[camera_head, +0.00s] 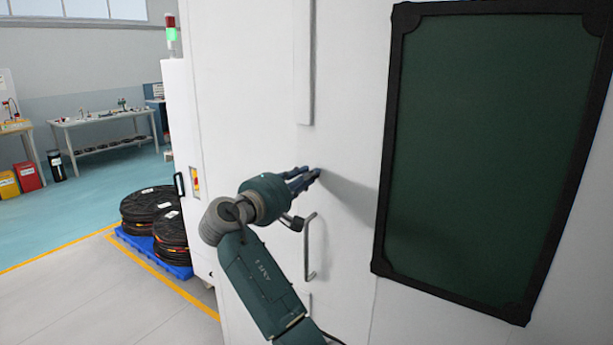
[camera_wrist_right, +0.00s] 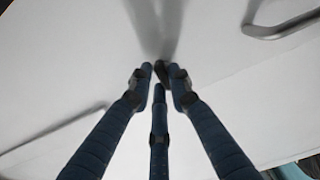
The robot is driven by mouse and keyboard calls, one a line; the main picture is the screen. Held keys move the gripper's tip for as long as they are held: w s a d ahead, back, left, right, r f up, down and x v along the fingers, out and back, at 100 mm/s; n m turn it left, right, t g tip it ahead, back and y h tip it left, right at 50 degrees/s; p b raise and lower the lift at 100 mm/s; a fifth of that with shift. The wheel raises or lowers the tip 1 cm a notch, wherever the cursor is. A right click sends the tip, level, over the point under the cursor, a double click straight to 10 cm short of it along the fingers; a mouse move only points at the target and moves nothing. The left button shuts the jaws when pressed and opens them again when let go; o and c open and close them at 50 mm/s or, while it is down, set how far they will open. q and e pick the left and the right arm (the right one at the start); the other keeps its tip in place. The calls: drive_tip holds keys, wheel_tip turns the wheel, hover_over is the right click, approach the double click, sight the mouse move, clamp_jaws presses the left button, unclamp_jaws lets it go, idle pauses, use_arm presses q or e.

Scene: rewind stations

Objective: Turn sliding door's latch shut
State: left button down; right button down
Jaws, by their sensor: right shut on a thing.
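The white door (camera_head: 350,110) with a dark green, black-framed window (camera_head: 490,150) fills the middle and right of the head view. My right gripper (camera_head: 314,173) reaches from below to the white front, left of the window. In the right wrist view my three blue fingers (camera_wrist_right: 161,86) close together around a small dark piece (camera_wrist_right: 161,70), which looks like the latch. The fingers hide most of it, so its angle cannot be told. In the head view the latch is hidden behind the fingertips. My left gripper is not in view.
A metal bar handle (camera_head: 311,248) stands out just below my right gripper; a bar handle also shows in the wrist view (camera_wrist_right: 290,22). A long vertical strip (camera_head: 305,60) is above. Black reels (camera_head: 150,205) on a blue pallet (camera_head: 150,248) stand left, with open floor beyond.

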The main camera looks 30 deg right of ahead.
drive_tip(key=c, duration=1.6)
unclamp_jaws()
drive_tip(key=shift+a, duration=0.1)
drive_tip(key=v, duration=1.2)
drive_tip(key=shift+f, duration=0.1)
